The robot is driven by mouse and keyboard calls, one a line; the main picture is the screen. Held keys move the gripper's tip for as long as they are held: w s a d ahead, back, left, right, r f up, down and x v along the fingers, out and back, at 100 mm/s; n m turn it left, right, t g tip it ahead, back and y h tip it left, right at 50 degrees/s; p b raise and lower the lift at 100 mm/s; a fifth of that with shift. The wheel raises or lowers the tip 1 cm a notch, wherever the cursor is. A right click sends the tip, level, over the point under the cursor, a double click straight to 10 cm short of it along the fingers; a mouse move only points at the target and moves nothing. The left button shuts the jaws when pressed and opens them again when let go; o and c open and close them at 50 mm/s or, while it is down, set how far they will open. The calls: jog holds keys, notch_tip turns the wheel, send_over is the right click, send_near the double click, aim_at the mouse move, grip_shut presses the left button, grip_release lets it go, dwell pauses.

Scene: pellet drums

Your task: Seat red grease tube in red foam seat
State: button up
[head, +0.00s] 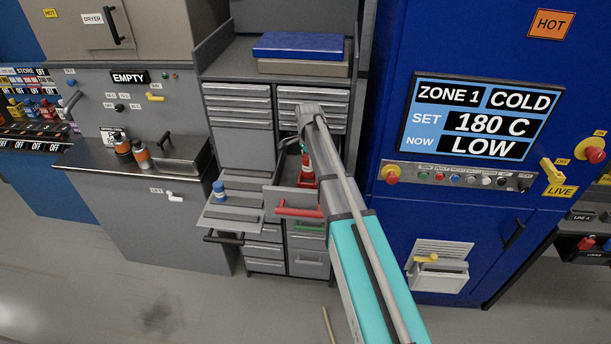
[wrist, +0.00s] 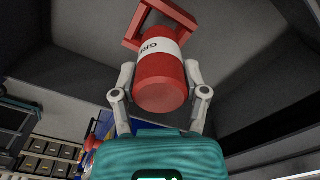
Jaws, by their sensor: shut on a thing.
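The red grease tube (wrist: 163,80), with a white label band, is between the two fingers of my gripper (wrist: 160,74) in the wrist view. My gripper is shut on it. In the head view the tube (head: 306,162) stands roughly upright below my gripper (head: 303,147), partly hidden by my arm. The red foam seat (wrist: 134,36) shows as a square red frame just beyond the tube's far end. In the head view the seat (head: 306,184) is a red patch at the tube's foot, inside an open drawer. I cannot tell whether the tube is inside the frame or just above it.
The open drawer has a red handle (head: 299,211). Left of it, another open drawer (head: 232,213) holds a blue-topped container (head: 219,191). A blue cabinet with a display (head: 480,120) stands to the right. Two bottles (head: 142,154) stand on the left counter.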

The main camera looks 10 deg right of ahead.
aim_at(308, 169)
jog(key=shift+f, duration=0.25)
jog(key=shift+f+b, duration=1.85)
jog(key=shift+b, duration=0.1)
jog(key=shift+f, duration=0.1)
jog(key=o, duration=1.2)
jog(key=shift+r, duration=0.2)
notch_tip(308, 169, up, 12)
jog(key=p, duration=1.2)
jog(key=shift+s, duration=0.15)
